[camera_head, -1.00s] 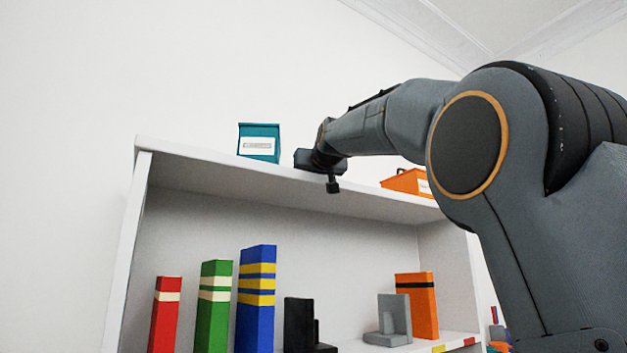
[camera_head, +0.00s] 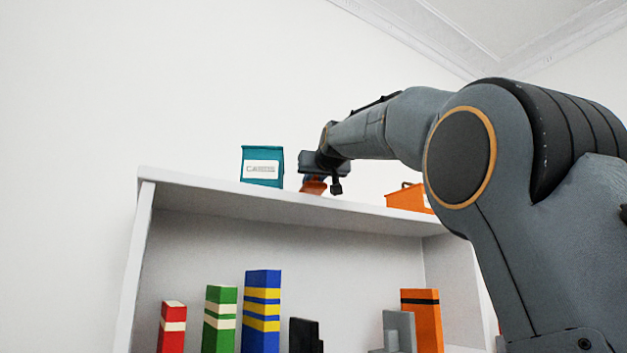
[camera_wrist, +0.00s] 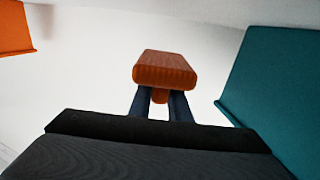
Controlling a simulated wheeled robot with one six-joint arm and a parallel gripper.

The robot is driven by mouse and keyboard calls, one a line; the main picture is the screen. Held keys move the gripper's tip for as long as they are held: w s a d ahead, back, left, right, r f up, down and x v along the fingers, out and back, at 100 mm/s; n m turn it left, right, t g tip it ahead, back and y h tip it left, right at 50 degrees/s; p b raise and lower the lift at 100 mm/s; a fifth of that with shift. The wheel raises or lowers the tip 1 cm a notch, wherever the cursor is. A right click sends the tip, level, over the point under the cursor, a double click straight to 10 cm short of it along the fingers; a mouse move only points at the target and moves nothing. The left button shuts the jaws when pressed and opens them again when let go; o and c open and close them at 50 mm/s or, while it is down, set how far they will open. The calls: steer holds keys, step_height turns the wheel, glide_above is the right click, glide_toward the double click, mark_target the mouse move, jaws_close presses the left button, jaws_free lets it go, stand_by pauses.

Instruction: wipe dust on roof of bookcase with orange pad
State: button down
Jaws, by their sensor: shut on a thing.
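The white bookcase (camera_head: 230,189) stands ahead of me, and its roof is seen nearly edge-on in the head view. My gripper (camera_wrist: 160,100) is shut on the orange pad (camera_wrist: 165,68) at the roof. The pad also shows below my gripper in the head view (camera_head: 313,187). It is at roof level; I cannot tell whether it touches the surface. The roof's top (camera_wrist: 90,75) looks white in the wrist view, and I cannot make out any dust on it.
A teal box labelled "CARDS" (camera_head: 262,166) stands on the roof left of my gripper; it shows at the right in the wrist view (camera_wrist: 275,90). An orange box (camera_head: 408,198) stands to the right. Books (camera_head: 262,310) and bookends fill the shelf below.

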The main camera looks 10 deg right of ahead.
steer(key=shift+r+p, duration=0.35)
steer(key=shift+r, duration=0.2)
steer(key=shift+r+p, duration=1.5)
steer(key=shift+p, duration=0.1)
